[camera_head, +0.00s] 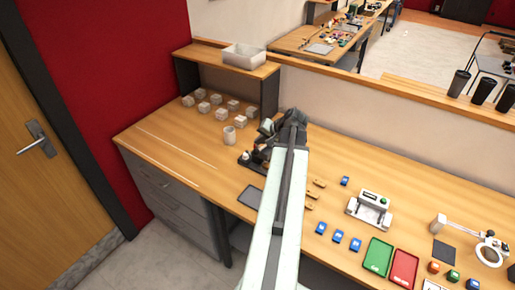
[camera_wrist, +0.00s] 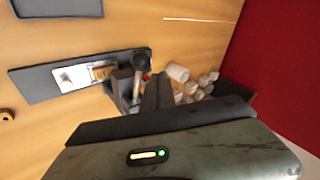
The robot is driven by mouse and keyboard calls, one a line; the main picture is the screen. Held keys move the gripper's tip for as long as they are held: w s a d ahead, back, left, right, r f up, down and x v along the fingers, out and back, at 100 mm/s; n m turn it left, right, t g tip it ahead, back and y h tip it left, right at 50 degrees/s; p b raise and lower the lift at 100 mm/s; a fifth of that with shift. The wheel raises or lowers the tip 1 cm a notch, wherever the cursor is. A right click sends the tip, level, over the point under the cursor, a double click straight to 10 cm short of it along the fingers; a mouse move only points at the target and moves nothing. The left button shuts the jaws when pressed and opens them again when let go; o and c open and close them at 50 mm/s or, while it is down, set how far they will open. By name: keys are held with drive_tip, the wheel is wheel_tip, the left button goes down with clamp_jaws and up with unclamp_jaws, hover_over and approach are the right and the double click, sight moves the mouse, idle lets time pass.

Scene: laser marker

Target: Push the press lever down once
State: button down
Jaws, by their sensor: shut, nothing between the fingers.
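The press is a small dark machine on a black base plate (camera_wrist: 40,84) and shows left of centre in the wrist view. Its lever (camera_wrist: 139,64) has a grey shaft and a round black knob and stands beside my gripper (camera_wrist: 158,80). My gripper is shut and empty, with its dark fingers just right of the lever; I cannot tell whether they touch it. A white block and a small wooden piece (camera_wrist: 102,72) sit on the base plate. In the head view my arm hides most of the press, and only part of its base (camera_head: 247,164) shows.
A white cup (camera_head: 229,135) and several pale blocks (camera_head: 222,114) stand behind the press. A dark tray (camera_head: 250,196) lies in front. Blue blocks, a green tray (camera_head: 378,256) and a red tray (camera_head: 404,268) lie to the right. The left desk surface is clear.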

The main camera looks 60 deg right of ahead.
drive_tip(key=r+p, duration=0.2)
drive_tip(key=d+r+p, duration=0.1)
drive_tip(key=r+p, duration=0.1)
drive_tip(key=r, duration=0.1)
drive_tip(key=shift+d+p, duration=0.1)
drive_tip(key=shift+p, duration=0.25)
drive_tip(key=shift+f, duration=0.1)
idle(0.4)
